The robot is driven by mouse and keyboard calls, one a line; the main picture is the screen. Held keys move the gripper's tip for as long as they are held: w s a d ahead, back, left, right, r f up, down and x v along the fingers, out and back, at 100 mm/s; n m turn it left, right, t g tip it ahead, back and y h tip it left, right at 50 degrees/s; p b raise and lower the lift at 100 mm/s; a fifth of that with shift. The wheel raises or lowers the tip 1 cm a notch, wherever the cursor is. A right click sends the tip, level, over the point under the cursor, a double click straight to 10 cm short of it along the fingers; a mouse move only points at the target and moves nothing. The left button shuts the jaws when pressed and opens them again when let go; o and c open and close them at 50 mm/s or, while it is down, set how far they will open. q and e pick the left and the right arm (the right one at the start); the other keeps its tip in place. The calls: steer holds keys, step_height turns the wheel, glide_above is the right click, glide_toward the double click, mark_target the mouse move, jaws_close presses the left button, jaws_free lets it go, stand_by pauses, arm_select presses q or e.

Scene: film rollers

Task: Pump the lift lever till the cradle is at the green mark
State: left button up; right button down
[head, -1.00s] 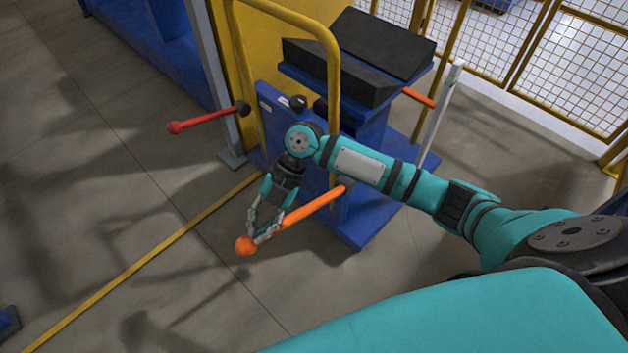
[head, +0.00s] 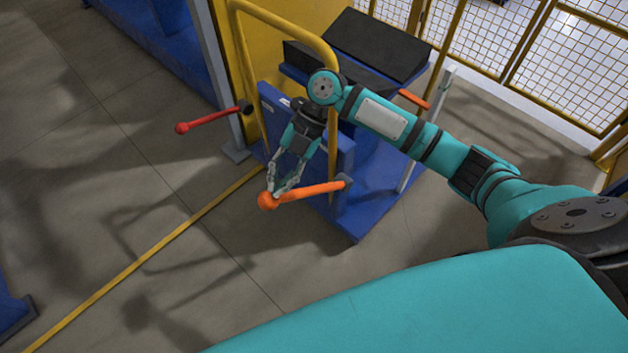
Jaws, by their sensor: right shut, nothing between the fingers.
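The orange lift lever (head: 312,191) sticks out to the left from the blue lift (head: 362,205), with a ball at its free end. It slopes slightly down towards the ball. My right gripper (head: 275,190) is shut and empty, its fingertips at the lever just beside the ball; I cannot tell whether they touch it. The black V-shaped cradle (head: 380,42) sits on top of the lift, partly behind the yellow frame. An orange pointer (head: 414,99) stands out at its right, by a pale upright post (head: 432,115). I see no green mark. My left gripper is not in view.
A yellow tube frame (head: 331,110) stands in front of the lift. A red lever (head: 210,121) sticks out left of it by a grey post. Yellow mesh fencing (head: 500,60) closes the back right. The floor (head: 170,200) at left is clear.

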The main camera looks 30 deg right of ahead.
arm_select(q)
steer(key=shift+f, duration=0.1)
arm_select(e)
steer(key=shift+a+f, duration=0.1)
steer(key=shift+f, duration=0.05)
stand_by(0.4)
steer(key=shift+s+a+f+b, duration=0.15)
steer(key=shift+a+f+b, duration=0.05)
steer(key=shift+f+b, duration=0.1)
steer(key=b+x, duration=0.1)
steer(key=x, duration=0.1)
steer(key=b+x, duration=0.1)
steer(key=x, duration=0.1)
steer(key=b+x, duration=0.1)
steer(key=x, duration=0.1)
steer(key=shift+d+f, duration=0.2)
steer(key=shift+f, duration=0.15)
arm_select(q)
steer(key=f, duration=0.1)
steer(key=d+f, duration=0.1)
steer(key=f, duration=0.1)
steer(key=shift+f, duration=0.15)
arm_select(e)
steer(key=shift+a+f, duration=0.1)
steer(key=shift+a, duration=0.1)
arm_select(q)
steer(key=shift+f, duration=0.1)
arm_select(e)
steer(key=shift+f, duration=0.1)
